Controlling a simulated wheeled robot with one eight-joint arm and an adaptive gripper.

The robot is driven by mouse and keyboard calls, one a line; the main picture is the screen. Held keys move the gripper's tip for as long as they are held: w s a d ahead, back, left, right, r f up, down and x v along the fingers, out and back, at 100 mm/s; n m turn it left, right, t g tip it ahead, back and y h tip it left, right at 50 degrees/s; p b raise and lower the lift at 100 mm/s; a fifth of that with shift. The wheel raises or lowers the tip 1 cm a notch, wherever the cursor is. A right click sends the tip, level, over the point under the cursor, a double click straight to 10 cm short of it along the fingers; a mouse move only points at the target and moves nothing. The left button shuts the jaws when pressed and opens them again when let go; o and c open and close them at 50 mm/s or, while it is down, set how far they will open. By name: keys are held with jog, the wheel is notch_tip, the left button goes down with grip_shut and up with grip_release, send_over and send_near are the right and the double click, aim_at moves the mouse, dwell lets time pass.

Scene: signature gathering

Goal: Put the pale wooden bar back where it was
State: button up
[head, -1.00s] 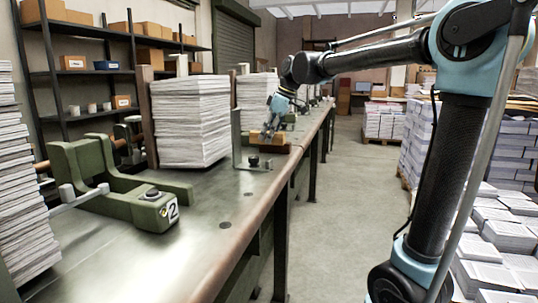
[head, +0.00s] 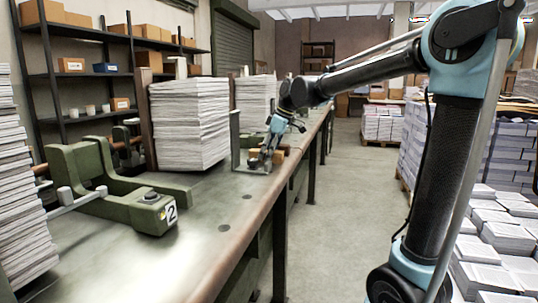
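My gripper (head: 262,163) is small and far off in the head view, over the bench beside the second paper stack. It points down and to the left. A small yellowish wooden piece (head: 254,153), perhaps the pale wooden bar, shows beside the fingers. A browner wooden block (head: 279,157) shows just right of them, near the bench edge. The fingers partly cover both pieces. I cannot tell whether the fingers touch or hold either one.
The long metal bench (head: 200,255) carries a green clamp marked 2 (head: 150,213), a tall paper stack (head: 190,120) and another stack (head: 257,100) farther back. An upright metal plate (head: 236,140) stands left of my gripper. The aisle floor (head: 350,220) is clear; paper piles (head: 500,240) line its right side.

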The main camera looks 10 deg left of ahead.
jog(key=shift+o, duration=0.9)
jog(key=shift+r, duration=0.1)
jog(key=v, duration=1.2)
jog(key=s+d+f+m+t+h, duration=0.1)
jog(key=s+d+f+m, duration=0.35)
jog(key=d+f, duration=0.35)
jog(key=s+d+f+m+h, duration=0.1)
jog(key=s+d+f+m, duration=0.35)
jog(key=d, duration=0.65)
jog(key=s+d+f+m+t+h, duration=0.1)
jog(key=s+d+f+m, duration=0.1)
jog(key=s+d+f, duration=0.5)
jog(key=s+d+f+m, duration=0.3)
jog(key=d+f, duration=0.2)
jog(key=f, duration=0.2)
jog(key=s+d+f+m+h, duration=0.1)
jog(key=s+d+f+m, duration=0.1)
jog(key=s+d+f, duration=0.2)
notch_tip(320, 180, down, 3)
jog(key=shift+d+f+m+h, duration=0.1)
jog(key=shift+d+m+h, duration=0.2)
jog(key=shift+d+m, duration=0.15)
